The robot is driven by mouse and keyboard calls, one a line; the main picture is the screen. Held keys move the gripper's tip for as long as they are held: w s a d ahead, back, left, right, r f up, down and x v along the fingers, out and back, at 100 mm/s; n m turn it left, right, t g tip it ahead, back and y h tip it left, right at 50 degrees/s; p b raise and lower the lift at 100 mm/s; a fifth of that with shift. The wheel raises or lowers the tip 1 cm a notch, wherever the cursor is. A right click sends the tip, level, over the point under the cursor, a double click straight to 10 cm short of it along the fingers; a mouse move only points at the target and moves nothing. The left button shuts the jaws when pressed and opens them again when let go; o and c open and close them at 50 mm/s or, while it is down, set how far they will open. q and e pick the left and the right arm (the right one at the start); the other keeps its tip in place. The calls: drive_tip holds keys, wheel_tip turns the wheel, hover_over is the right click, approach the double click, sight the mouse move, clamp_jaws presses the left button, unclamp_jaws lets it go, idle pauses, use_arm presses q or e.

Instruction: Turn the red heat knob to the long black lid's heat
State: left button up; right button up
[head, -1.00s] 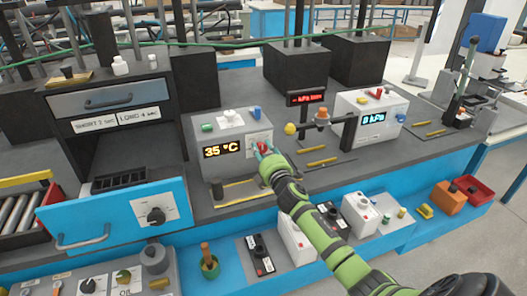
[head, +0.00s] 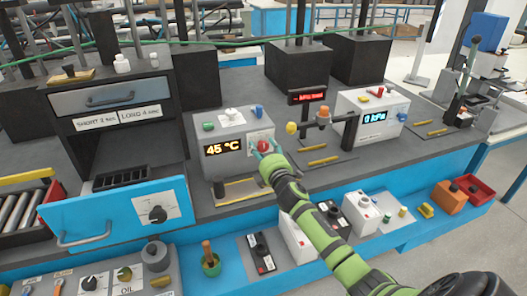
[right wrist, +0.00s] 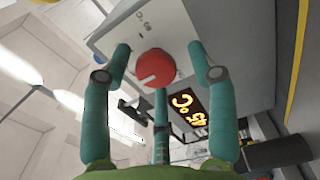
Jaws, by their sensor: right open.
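The red heat knob (head: 264,146) is on the front of a white box (head: 233,132) whose orange display (head: 224,148) reads 45 °C. In the right wrist view the red knob (right wrist: 155,67) has a white mark pointing to the lower left of that picture. My right gripper (head: 262,150) is at the knob. Its teal fingers are open and spread around the knob in the right wrist view (right wrist: 160,70); I cannot tell whether any touch it. A sign (head: 118,117) reads SHORT 2 and LONG 4, with small units. I cannot pick out a long black lid. My left gripper is not in view.
A blue drawer front (head: 120,215) with a dark knob stands out at the left. A yellow ball (head: 291,128) and a second box (head: 370,116) reading 0 kPa are right of the heat box. Small boxes and switches line the lower shelf.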

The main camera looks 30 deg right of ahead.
drive_tip(key=shift+s, duration=0.4)
drive_tip(key=v, duration=1.1)
drive_tip(key=shift+a, duration=0.25)
